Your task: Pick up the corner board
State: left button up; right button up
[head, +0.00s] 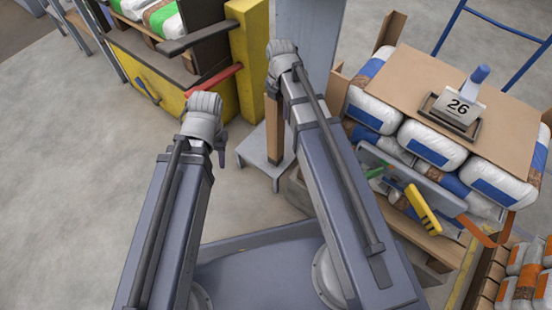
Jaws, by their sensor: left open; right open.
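A brown upright board (273,130), which looks like a corner board, stands at the grey column's foot, partly hidden by my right arm. Other brown corner boards stand at the bag stack's back left corner (389,32) and front left corner (338,95). My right gripper (287,108) is mostly hidden under its wrist, close beside the upright board in the picture; I cannot tell whether they touch. My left gripper (221,145) is mostly hidden under its wrist, over the floor left of the column. Both grippers are open, and I see nothing held.
A stack of white and blue bags (433,146) with a cardboard top sheet (400,70) and a "26" sign (459,107) stands right. A yellow-framed machine (247,60) is at back left. Orange bags (525,285) sit bottom right. Floor at left is clear.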

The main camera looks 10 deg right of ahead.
jog(key=shift+f, duration=0.6)
grip_shut()
dwell(1.0)
